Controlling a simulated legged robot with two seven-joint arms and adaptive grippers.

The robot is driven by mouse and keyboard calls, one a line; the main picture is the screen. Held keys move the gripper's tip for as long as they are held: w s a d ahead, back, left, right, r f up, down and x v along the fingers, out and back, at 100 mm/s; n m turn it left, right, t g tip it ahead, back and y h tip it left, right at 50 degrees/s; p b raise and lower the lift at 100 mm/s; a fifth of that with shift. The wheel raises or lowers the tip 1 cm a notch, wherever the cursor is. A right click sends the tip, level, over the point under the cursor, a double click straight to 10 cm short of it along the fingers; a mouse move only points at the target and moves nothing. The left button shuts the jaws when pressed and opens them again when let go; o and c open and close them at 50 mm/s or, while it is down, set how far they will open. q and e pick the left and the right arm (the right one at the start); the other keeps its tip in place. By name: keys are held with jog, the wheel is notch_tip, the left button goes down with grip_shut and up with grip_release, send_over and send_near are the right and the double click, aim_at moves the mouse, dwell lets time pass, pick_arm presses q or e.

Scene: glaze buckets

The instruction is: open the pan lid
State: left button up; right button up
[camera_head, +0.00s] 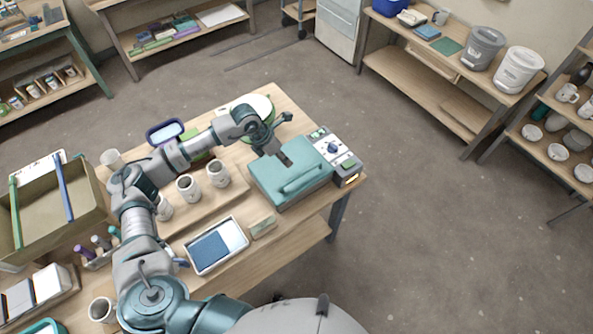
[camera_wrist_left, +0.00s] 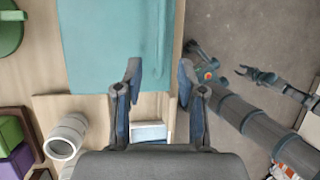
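The teal pan lid (camera_head: 268,180) is down on a square appliance at the table's right end, with a raised bar handle (camera_head: 304,181) near its front edge. In the left wrist view, part of the teal lid (camera_wrist_left: 112,40) fills the upper left. My left gripper (camera_head: 286,159) is over the back part of the lid, behind the handle. In the wrist view its two fingers (camera_wrist_left: 160,75) are apart with nothing between them.
A control panel (camera_head: 333,150) with a knob adjoins the lid. White cups (camera_head: 217,173) stand left of it on a board. A tray with a blue pad (camera_head: 215,245) and a small block (camera_head: 263,227) lie in front. A white-topped green round container (camera_head: 257,104) stands behind.

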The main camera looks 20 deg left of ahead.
pick_arm(q)
jog(key=p, duration=0.1)
send_over(297, 172)
jog(key=s, duration=0.4)
jog(key=f, duration=0.9)
jog(key=shift+w+d+f, duration=0.1)
jog(key=shift+w+d, duration=0.1)
jog(key=shift+d, duration=0.1)
jog(key=shift+w+f, duration=0.1)
jog(key=shift+f, duration=0.35)
jog(key=shift+d, duration=0.1)
jog(key=shift+d, duration=0.1)
grip_shut()
